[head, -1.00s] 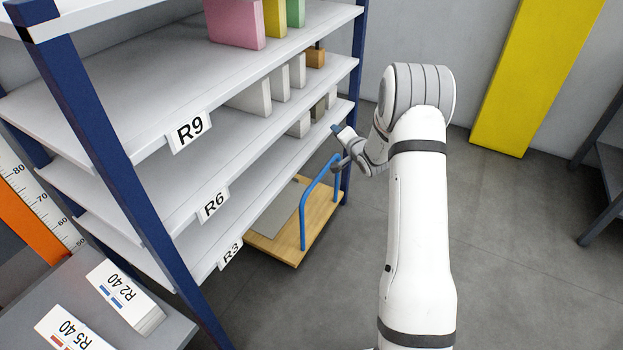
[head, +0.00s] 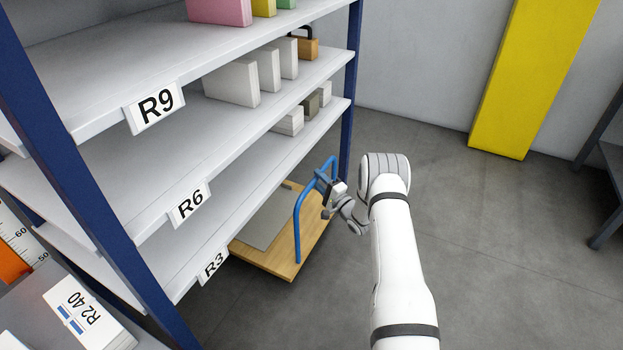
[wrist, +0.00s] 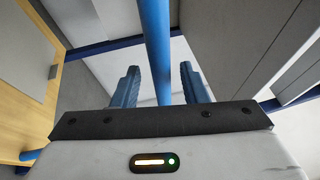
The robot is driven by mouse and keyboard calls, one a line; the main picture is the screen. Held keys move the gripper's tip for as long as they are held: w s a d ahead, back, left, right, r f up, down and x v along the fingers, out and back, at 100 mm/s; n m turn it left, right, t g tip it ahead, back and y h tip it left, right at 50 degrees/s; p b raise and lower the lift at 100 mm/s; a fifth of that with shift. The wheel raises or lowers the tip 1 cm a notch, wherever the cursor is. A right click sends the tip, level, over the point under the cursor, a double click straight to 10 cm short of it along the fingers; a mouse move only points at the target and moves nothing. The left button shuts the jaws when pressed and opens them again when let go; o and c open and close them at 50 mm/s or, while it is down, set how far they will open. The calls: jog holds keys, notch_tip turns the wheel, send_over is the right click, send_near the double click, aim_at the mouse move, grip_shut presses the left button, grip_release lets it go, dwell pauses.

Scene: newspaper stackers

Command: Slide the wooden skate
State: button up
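The wooden skate (head: 288,264) is a flat board on the floor under the lowest shelf, with a grey sheet (head: 265,222) on top. Its blue tube handle (head: 298,225) stands up along its right side. My gripper (head: 327,178) is at the upper part of the handle. In the wrist view my gripper (wrist: 162,82) is open, and the blue handle (wrist: 154,45) runs between its two fingers with a gap on each side. Part of the skate is hidden under the shelf.
The shelf rack (head: 352,95) with R9, R6 and R3 labels holds boxes and stands over the skate. A yellow panel (head: 535,75) leans on the back wall. A grey bench (head: 606,170) is at the right. The floor (head: 480,240) between is clear.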

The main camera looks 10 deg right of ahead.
jog(key=shift+b+x, duration=0.3)
jog(key=shift+x, duration=1.3)
jog(key=shift+c, duration=0.4)
jog(key=shift+s, duration=0.1)
grip_shut()
